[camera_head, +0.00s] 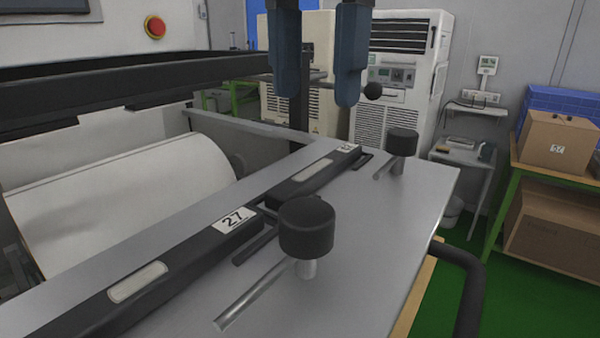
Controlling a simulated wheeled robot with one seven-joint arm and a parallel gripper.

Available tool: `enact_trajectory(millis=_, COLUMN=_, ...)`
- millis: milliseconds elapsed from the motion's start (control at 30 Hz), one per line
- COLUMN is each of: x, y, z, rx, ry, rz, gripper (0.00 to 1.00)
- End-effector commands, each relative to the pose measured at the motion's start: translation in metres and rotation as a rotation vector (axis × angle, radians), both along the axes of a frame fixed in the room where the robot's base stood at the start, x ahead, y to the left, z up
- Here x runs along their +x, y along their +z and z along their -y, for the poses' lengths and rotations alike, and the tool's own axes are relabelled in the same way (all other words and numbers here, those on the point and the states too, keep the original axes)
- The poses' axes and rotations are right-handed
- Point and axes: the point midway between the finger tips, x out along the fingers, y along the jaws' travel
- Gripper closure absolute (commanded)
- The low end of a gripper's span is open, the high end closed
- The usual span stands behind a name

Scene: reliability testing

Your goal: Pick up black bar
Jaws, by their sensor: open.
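Two long black bars lie end to end on the grey machine top. The near black bar (185,258) has a white label reading 27 and a pale oval inset. The far black bar (283,188) has a pale inset and a small white label at its far end. I cannot tell which one the task names. My gripper (318,92) hangs at the top centre, its two blue-grey fingers pointing down and apart, with nothing between them. It appears above and beyond the far bar, not touching it. The near bar's lower end is cut off by the picture edge.
Two black knobs on metal posts, a near knob (306,227) and a far knob (402,142), stand right of the bars beside slots. A white roller (120,205) and a dark beam (150,70) lie left. Grey top (370,235) is clear around the knobs. Cardboard boxes (556,140) stand right.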

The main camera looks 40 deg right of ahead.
Motion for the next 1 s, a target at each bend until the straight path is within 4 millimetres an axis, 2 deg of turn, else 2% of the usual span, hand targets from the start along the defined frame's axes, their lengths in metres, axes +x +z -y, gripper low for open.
enact_trajectory(millis=233, x=-0.001, y=-0.024, z=0.001, rx=-0.01, ry=-0.008, rz=-0.002, gripper=0.47)
enact_trajectory(millis=533, x=-0.001, y=-0.033, z=0.001, rx=-0.008, ry=-0.007, rz=-0.002, gripper=0.47)
enact_trajectory(millis=833, x=-0.001, y=-0.074, z=0.001, rx=-0.006, ry=-0.006, rz=-0.001, gripper=0.47)
enact_trajectory(millis=1000, x=0.0, y=-0.078, z=0.001, rx=-0.008, ry=-0.007, rz=0.002, gripper=0.47)
